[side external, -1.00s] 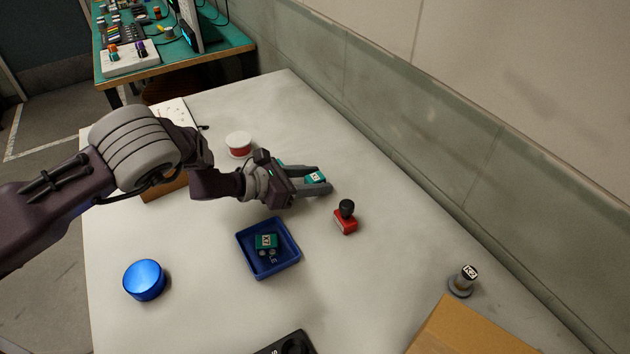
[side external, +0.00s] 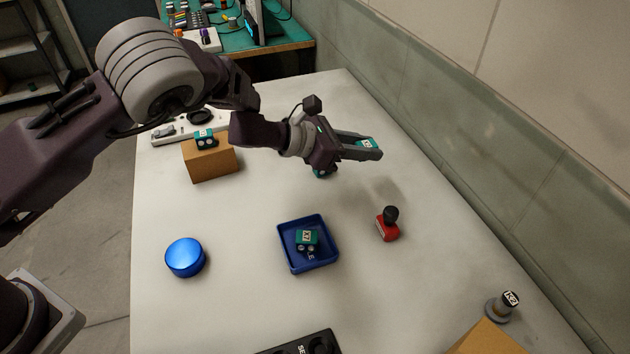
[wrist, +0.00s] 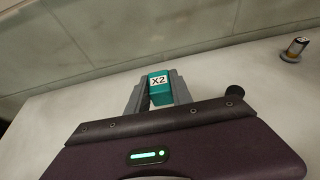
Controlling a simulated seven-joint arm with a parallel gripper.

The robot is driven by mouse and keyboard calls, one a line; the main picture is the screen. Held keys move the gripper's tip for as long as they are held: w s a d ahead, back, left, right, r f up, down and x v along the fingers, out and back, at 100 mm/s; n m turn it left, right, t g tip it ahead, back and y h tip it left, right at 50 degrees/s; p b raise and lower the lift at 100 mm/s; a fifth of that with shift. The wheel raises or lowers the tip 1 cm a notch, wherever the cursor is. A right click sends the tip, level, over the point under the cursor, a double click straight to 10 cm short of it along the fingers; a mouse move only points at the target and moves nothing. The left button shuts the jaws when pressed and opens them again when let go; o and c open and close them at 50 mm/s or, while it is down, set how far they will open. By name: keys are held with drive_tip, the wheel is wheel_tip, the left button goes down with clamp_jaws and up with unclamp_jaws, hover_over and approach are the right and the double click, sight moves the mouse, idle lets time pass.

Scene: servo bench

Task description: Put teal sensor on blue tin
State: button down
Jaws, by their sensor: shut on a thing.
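My gripper (side external: 362,146) is shut on a teal sensor (side external: 368,143) and holds it above the table's far right part. In the wrist view the held sensor (wrist: 159,87) sits between the fingers with a white "X2" label showing. The blue tin (side external: 185,257), round with a smooth top, stands on the table at the front left, well apart from my gripper. Its top is bare.
A blue tray (side external: 281,252) holds a similar teal sensor (side external: 307,237). Another sits on a cardboard box (side external: 212,165).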

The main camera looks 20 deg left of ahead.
wheel_tip(320, 180, up, 9)
drive_tip(key=shift+r, duration=0.1)
drive_tip(key=s+a+f+m+g+h, duration=0.1)
drive_tip(key=s+a+f, duration=0.25)
drive_tip(key=a, duration=0.25)
drive_tip(key=s+a+f, duration=0.3)
drive_tip(key=a+f, duration=0.1)
drive_tip(key=a, duration=0.3)
drive_tip(key=s+a+r+m+g+h, duration=0.1)
drive_tip(key=s+a+r+m+g, duration=0.15)
drive_tip(key=s, duration=0.55)
drive_tip(key=s+a+r+m+g+h, duration=0.1)
drive_tip(key=s+a+r+m+g, duration=0.2)
drive_tip(key=s, duration=0.5)
drive_tip(key=s+a+r+m+g+h, duration=0.1)
drive_tip(key=s+a+r+m+g, duration=0.2)
drive_tip(key=s, duration=0.5)
hover_over(182, 252)
wheel_tip(182, 252, down, 6)
drive_tip(key=shift+n, duration=0.35)
wheel_tip(182, 252, down, 10)
drive_tip(key=shift+f, duration=0.2)
drive_tip(key=shift+f, duration=0.1)
